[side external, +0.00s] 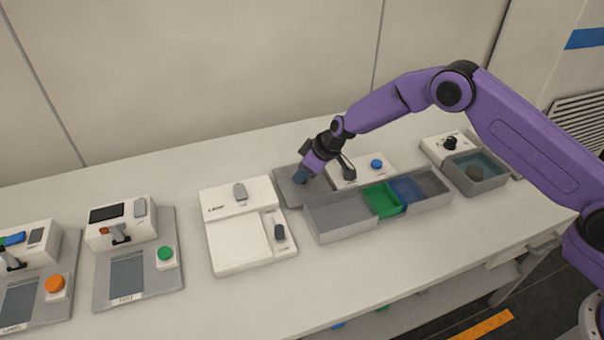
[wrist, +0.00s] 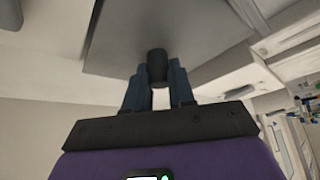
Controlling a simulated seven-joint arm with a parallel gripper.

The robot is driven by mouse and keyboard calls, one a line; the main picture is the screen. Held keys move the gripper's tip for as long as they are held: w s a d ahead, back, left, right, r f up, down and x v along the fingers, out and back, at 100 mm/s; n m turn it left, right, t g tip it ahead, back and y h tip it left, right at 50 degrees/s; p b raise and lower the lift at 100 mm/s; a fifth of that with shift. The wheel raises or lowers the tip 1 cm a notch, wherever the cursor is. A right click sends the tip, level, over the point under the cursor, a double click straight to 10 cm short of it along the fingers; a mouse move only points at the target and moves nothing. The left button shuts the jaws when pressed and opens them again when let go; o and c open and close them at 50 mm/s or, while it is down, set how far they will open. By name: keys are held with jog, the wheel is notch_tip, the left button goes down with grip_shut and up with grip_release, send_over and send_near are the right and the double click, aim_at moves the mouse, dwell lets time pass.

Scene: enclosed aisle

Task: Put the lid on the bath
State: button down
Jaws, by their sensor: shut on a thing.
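The lid is a flat grey plate (side external: 288,190) with a dark round knob (wrist: 157,66); its underside edge-on position over the bench is hard to judge, so I cannot tell whether it rests or is lifted. It fills the top of the wrist view (wrist: 175,25). My gripper (side external: 300,176) is shut on the knob, with one blue-grey finger on each side in the wrist view (wrist: 158,80). The bath (side external: 478,188) is a grey open tank with teal liquid at the right of the bench. A dark object (side external: 474,173) shows inside it.
A grey divided tray (side external: 340,219) with green and blue bins stands between lid and bath. Behind it is a white unit with a blue button (side external: 376,163). A white balance-like device (side external: 240,235) stands left of the lid. The bench front is clear.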

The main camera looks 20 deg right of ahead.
jog(key=shift+f, duration=0.3)
jog(key=shift+f, duration=0.1)
jog(key=c, duration=1)
grip_release()
jog(key=shift+o, duration=0.2)
jog(key=v, duration=1.2)
